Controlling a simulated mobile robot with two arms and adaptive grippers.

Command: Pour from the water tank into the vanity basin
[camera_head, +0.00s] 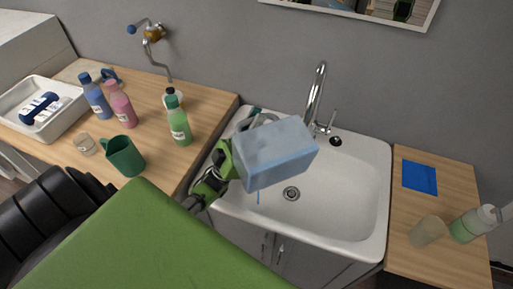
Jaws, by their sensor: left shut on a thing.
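The water tank (275,153) is a translucent light-blue box in the camera_head view. My left gripper (230,160) is shut on its left end and holds it tilted above the vanity basin (350,205). The basin is white, with a round drain (291,193) below and right of the tank. A short thin blue streak (258,197) shows just under the tank's lower left corner, over the basin; it looks like water. The gripper partly hides the basin's left rim. The tank's opening cannot be made out. My right gripper is not in view.
A chrome tap (317,95) stands behind the basin. The left wooden counter holds a green mug (124,156), a glass (85,145), several bottles and a white tray (62,122). The right counter holds a blue cloth-like square (420,178), a cup (427,231) and a pump bottle (474,224).

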